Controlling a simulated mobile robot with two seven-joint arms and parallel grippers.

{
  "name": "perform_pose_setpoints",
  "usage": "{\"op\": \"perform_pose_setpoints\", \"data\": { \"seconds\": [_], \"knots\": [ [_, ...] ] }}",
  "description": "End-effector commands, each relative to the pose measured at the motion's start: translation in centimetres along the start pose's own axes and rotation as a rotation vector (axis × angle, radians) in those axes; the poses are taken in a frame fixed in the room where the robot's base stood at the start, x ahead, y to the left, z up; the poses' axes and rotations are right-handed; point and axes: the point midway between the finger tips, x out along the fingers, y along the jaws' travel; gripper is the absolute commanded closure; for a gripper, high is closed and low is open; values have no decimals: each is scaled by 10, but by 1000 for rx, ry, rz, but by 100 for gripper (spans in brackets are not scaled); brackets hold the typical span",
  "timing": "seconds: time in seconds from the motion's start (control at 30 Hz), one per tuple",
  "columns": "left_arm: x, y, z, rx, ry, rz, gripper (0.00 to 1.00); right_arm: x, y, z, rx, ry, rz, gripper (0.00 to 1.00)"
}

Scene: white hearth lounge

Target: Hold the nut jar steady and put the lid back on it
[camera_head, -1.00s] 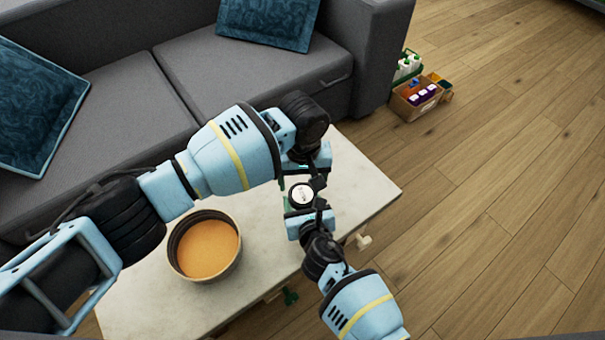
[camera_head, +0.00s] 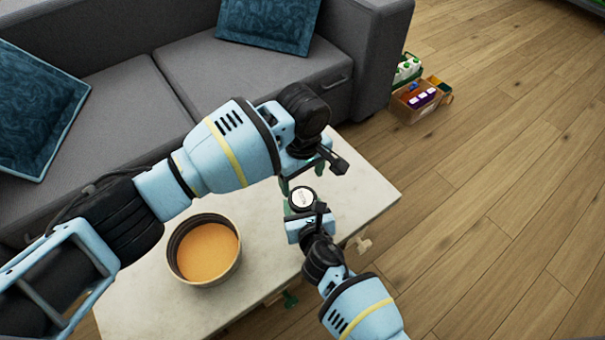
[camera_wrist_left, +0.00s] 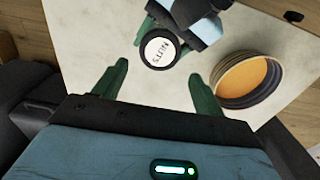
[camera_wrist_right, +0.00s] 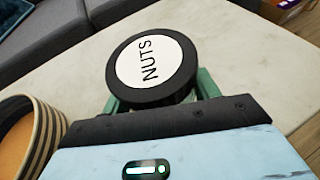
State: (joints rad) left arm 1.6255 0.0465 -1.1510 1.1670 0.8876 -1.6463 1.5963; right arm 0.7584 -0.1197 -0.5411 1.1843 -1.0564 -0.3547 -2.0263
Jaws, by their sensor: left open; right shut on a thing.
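The lid (camera_head: 302,198) is a dark-rimmed disc with a white face marked NUTS; its face also shows in the left wrist view (camera_wrist_left: 159,50) and right wrist view (camera_wrist_right: 150,62). It sits on top of the nut jar, whose body is mostly hidden under it; I cannot tell how snugly it is seated. My right gripper (camera_head: 306,213) is shut on the jar just below the lid, one finger on each side. My left gripper (camera_wrist_left: 159,72) is open and empty, its green fingers apart from the lid, on the sofa side of it.
A round striped bowl (camera_head: 175,262), orange inside, stands on the pale stone-topped table (camera_head: 150,310) left of the jar. The grey sofa (camera_head: 120,80) is behind the table. A box of bottles (camera_head: 415,100) stands on the floor at upper right. The table's right end is clear.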

Motion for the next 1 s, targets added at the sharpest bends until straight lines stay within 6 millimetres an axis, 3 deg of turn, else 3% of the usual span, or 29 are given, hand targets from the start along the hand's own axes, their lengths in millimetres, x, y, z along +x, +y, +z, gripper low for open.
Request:
{"op": "perform_pose_setpoints", "data": {
  "seconds": [0.53, 1.0],
  "knots": [
    [68, 0, 1, 1, -1, -2, 29, 0, -1, -1, -1, 2, -1, 100],
    [77, 0, 1, 1, -1, 0, 30, 0, -1, -1, -1, 2, -1, 100]
  ]
}}
